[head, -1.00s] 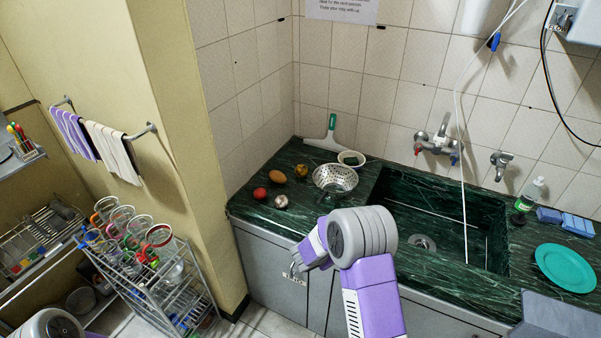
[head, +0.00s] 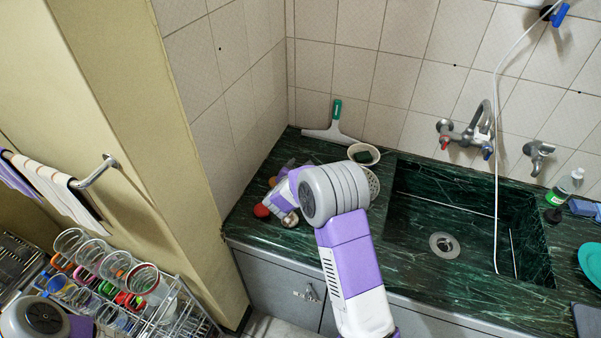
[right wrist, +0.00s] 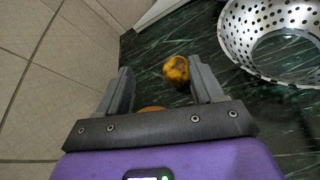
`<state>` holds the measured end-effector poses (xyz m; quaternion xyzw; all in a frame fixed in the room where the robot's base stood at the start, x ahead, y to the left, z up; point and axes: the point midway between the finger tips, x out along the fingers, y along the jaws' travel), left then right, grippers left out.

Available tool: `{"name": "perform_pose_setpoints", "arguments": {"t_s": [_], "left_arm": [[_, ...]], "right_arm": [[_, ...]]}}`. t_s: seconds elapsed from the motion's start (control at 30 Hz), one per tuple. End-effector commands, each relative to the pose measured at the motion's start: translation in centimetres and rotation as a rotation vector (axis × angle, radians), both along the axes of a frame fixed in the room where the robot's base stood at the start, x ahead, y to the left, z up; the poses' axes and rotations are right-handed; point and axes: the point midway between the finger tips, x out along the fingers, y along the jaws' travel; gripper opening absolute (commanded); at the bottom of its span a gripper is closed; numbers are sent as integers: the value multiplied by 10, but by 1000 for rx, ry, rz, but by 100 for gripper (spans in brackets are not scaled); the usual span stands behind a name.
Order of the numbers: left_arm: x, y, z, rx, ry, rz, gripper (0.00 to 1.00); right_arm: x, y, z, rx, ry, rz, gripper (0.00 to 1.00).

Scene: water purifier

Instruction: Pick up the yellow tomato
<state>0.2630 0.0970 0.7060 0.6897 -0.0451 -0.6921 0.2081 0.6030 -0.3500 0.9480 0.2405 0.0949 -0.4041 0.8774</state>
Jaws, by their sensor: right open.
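The yellow tomato (right wrist: 176,70), mottled with dark patches, lies on the dark green counter in the right wrist view. It sits just ahead of my right gripper (right wrist: 160,68), nearer its right finger. The jaws are open and nothing is gripped. In the head view my right gripper (head: 285,186) is low over the counter's left end, and my arm hides the yellow tomato there. My left gripper is not in view; only part of my left arm shows at lower left.
A perforated metal colander (right wrist: 262,62) stands close right of the tomato. An orange-brown item (right wrist: 152,109) is partly hidden by my gripper's palm. A red tomato (head: 261,210) and a pale bulb (head: 290,219) lie nearby. The tiled wall, squeegee (head: 333,124) and bowl (head: 364,154) are behind.

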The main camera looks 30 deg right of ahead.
Motion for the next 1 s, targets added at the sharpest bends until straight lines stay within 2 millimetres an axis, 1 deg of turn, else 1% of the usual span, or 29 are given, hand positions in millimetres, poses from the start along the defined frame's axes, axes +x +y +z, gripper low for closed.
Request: {"name": "perform_pose_setpoints", "arguments": {"t_s": [0.03,0.33,0.43,0.57,0.67,0.87,1.0], "left_arm": [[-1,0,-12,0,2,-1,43],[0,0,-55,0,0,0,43],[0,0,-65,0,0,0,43],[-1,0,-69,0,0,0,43],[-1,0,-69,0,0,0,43],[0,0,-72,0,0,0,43],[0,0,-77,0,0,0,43]], "right_arm": [[0,0,-12,0,-1,-1,67],[0,0,-55,1,0,-1,67],[0,0,-64,1,-1,-2,67],[2,-3,-69,1,-1,-2,67],[8,-10,-72,1,-2,-4,67],[22,-23,-81,1,-1,-3,67],[36,-36,-90,1,-2,-4,67]]}}
